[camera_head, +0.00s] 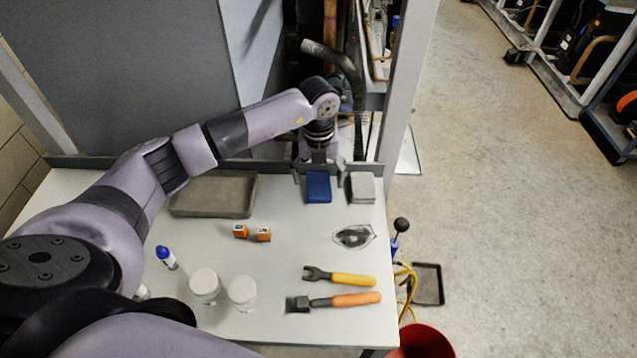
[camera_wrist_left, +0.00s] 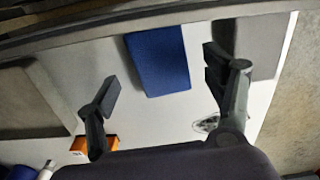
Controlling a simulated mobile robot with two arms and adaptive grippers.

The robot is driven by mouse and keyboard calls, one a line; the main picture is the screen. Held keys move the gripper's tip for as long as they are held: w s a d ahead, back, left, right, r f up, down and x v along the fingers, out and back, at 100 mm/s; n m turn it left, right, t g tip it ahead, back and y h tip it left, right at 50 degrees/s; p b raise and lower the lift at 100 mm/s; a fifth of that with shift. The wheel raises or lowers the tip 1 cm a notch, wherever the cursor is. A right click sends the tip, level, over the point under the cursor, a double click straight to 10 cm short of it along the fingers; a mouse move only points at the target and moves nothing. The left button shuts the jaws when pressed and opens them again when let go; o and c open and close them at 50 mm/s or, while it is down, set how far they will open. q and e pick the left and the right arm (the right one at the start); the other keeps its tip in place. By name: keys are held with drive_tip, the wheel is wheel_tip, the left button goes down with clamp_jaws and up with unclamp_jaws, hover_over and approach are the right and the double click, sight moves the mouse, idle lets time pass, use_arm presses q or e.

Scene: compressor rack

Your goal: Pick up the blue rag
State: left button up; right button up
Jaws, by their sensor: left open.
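The blue rag (camera_head: 318,188) is a folded rectangle lying flat near the back edge of the white table (camera_head: 290,270). It also shows in the left wrist view (camera_wrist_left: 158,62), between the two spread fingers and farther out than them. My left gripper (camera_head: 319,174) is at the table's back edge, pointing down over the rag, with one finger to each side of it. In the left wrist view my left gripper (camera_wrist_left: 165,95) is open and empty, and no contact with the rag shows. My right gripper is not in view.
A grey rag (camera_head: 362,188) lies close to the right of the blue one. A grey tray (camera_head: 214,212) is to the left.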

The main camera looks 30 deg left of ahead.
sight(318, 187)
use_arm(q)
drive_tip(key=shift+f, duration=1.25)
drive_tip(key=shift+c, duration=0.6)
drive_tip(key=c, duration=1.1)
